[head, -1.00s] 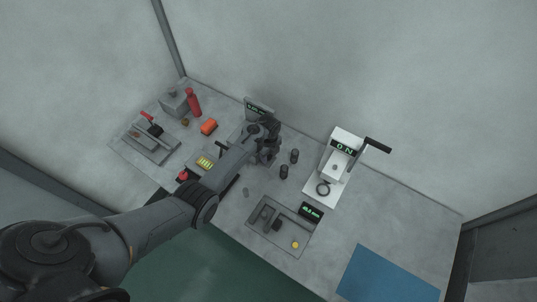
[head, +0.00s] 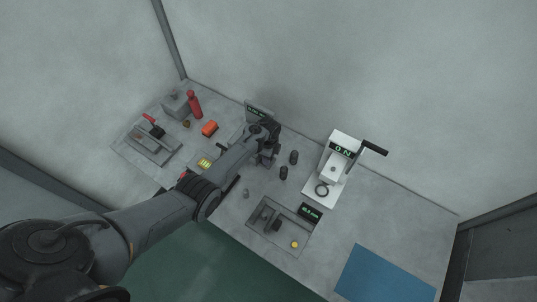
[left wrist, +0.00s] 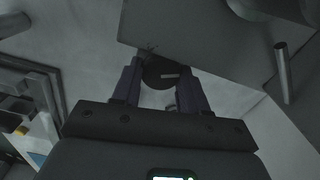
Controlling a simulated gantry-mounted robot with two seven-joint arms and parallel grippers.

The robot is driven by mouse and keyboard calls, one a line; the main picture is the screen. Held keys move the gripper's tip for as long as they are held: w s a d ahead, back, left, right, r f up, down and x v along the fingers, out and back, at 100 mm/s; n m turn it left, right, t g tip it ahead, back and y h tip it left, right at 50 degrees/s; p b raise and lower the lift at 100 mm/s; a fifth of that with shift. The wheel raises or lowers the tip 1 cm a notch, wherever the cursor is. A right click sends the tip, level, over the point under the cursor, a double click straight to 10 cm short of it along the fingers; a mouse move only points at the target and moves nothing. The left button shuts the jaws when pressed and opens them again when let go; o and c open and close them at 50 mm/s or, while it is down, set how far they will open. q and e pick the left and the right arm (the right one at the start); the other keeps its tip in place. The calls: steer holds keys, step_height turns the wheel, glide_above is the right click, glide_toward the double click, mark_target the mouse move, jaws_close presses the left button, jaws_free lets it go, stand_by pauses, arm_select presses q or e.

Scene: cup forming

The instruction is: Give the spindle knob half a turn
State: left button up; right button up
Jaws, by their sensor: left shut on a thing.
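The spindle knob (left wrist: 162,72) shows in the left wrist view as a dark round disc with a pale mark on its face. My left gripper (left wrist: 160,76) has its two fingers on either side of the knob and is shut on it. In the head view my left gripper (head: 266,158) is at the back middle of the table, in front of a small grey machine with a display (head: 258,113). The knob is hidden there behind my gripper and wrist. My right gripper is in neither view.
A white press (head: 331,169) with a black handle and an ON display stands right of my gripper. Two dark cylinders (head: 288,165) stand between them. A blue mat (head: 385,275) is at right.

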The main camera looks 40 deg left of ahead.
arm_select(q)
steer(key=shift+n+p, duration=0.3)
steer(key=shift+n, duration=1)
steer(key=o, duration=1.1)
steer(key=shift+c, duration=0.2)
